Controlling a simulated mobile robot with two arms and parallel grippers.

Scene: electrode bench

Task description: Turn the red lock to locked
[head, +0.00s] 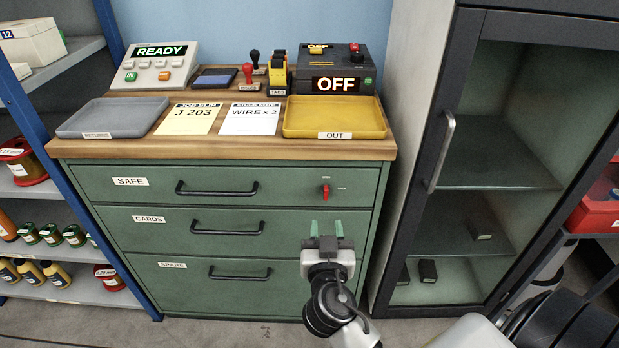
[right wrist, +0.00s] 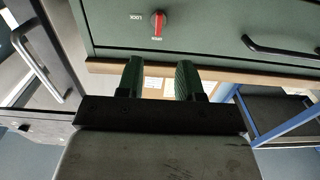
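The red lock (head: 325,191) is a small knob on the front of the green SAFE drawer (head: 225,185), right of its handle. Its bar stands upright, in line with the small label above it; another small label is to its right. In the right wrist view the picture is turned over, and the lock (right wrist: 157,25) has LOCK written on its left. My right gripper (head: 326,228) is below the lock in the head view, with green fingers apart and nothing between them. In the right wrist view its fingers (right wrist: 160,79) are clear of the knob. My left gripper is out of view.
The drawer handle (head: 217,189) sticks out left of the lock. A glass-door cabinet (head: 470,150) stands to the right with its own handle (head: 440,152). The worktop above holds a yellow OUT tray (head: 335,136) and a grey tray (head: 113,135).

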